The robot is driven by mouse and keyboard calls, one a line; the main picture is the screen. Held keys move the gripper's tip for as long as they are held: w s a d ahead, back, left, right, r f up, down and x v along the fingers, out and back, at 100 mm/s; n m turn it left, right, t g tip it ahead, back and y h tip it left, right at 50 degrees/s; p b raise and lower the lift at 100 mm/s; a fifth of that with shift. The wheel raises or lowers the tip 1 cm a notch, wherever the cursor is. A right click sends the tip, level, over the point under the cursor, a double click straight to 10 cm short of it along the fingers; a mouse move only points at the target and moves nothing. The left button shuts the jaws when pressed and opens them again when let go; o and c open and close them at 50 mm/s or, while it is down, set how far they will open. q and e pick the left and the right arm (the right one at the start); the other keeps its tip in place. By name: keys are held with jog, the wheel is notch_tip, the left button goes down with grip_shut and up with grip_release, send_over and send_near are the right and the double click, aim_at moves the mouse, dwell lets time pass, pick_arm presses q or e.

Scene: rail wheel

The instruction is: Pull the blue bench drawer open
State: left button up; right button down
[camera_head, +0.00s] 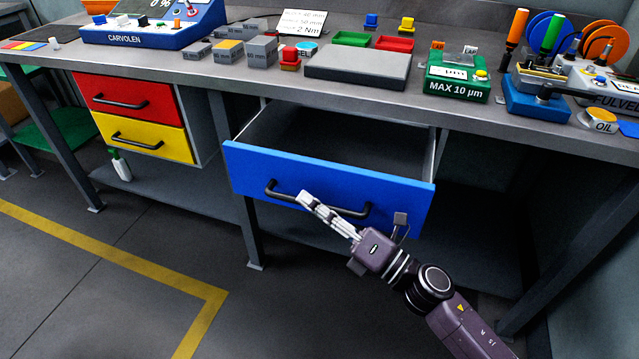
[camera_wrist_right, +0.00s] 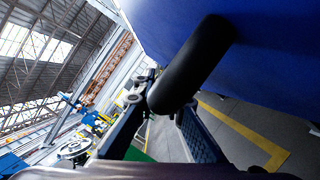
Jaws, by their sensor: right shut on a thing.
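The blue bench drawer (camera_head: 330,185) is pulled out from under the bench, with its grey inside (camera_head: 330,130) showing and looking empty. A black bar handle (camera_head: 285,194) runs across its front. My right gripper (camera_head: 308,200) is at the handle, shut on it near the handle's middle. In the right wrist view the handle (camera_wrist_right: 188,68) lies between the fingers, with the blue drawer front (camera_wrist_right: 275,50) behind it. My left gripper is not in view.
The grey bench top (camera_head: 260,85) carries a grey plate (camera_head: 358,66), a green gauge box (camera_head: 457,78), small trays and blocks. A red drawer (camera_head: 150,97) and a yellow drawer (camera_head: 170,144) are shut at left. The floor (camera_head: 130,260) in front is clear, with a yellow line.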

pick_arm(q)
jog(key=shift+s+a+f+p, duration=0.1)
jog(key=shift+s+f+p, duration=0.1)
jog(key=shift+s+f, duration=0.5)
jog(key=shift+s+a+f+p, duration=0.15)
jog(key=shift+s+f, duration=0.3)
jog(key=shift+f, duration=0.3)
pick_arm(e)
jog(key=shift+s+a, duration=0.25)
jog(key=shift+s, duration=0.55)
jog(key=shift+s+a, duration=0.3)
jog(key=shift+s, duration=0.5)
jog(key=shift+s+a, duration=0.25)
jog(key=shift+s, duration=0.55)
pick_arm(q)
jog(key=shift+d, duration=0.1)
pick_arm(e)
jog(key=shift+f, duration=0.1)
jog(key=c, duration=2.3)
grip_release()
jog(key=shift+o, duration=0.2)
jog(key=shift+d, duration=0.1)
jog(key=v, duration=1.2)
